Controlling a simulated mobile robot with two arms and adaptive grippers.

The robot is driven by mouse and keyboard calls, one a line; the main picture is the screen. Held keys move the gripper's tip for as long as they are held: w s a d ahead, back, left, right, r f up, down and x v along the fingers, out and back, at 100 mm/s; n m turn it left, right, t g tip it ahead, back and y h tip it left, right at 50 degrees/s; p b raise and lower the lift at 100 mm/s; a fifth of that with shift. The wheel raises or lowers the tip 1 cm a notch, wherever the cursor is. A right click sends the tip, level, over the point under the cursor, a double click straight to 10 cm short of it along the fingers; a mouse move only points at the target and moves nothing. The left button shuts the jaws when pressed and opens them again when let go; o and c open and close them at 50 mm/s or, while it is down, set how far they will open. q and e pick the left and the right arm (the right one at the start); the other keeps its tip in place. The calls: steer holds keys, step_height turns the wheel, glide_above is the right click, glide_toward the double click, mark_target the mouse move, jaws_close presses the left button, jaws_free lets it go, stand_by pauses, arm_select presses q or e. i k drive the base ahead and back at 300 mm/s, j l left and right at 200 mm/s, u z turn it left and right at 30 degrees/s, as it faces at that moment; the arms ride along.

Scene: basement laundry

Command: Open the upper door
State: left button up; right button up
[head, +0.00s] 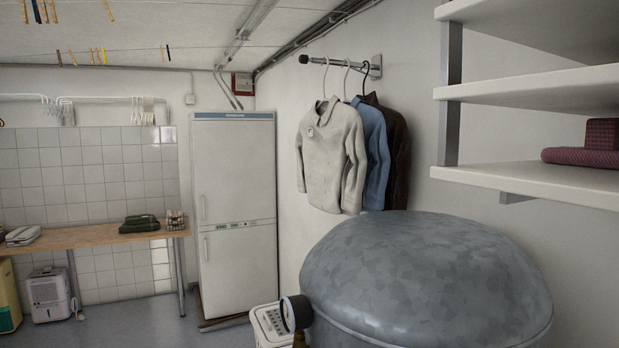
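A tall white fridge-freezer (236,210) stands against the back wall in the corner, in the middle-left of the head view. Its upper door (236,165) is shut, with a blue-grey strip along the top and a slim handle (203,207) low on its left edge. The lower door (239,272) is also shut, with its own handle near the top left. Neither of my grippers shows in this view.
A large grey metal tank (425,280) with a gauge fills the right foreground. White shelves (540,92) jut from the right wall. Shirts (333,155) hang beyond the tank. A wooden table (90,238) stands left of the fridge. Grey floor (150,325) is open before the fridge.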

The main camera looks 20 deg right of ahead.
mark_target(235, 161)
steer(key=z, duration=0.15)
steer(key=j+u, duration=0.1)
steer(key=j, duration=0.15)
steer(key=i+j+u, duration=0.1)
steer(key=j, duration=0.2)
steer(key=i+j+u, duration=0.3)
steer(key=i+j, duration=0.95)
steer(key=i+z, duration=0.1)
steer(key=i, duration=0.9)
steer(key=i+j+z, duration=0.1)
steer(key=i, duration=0.9)
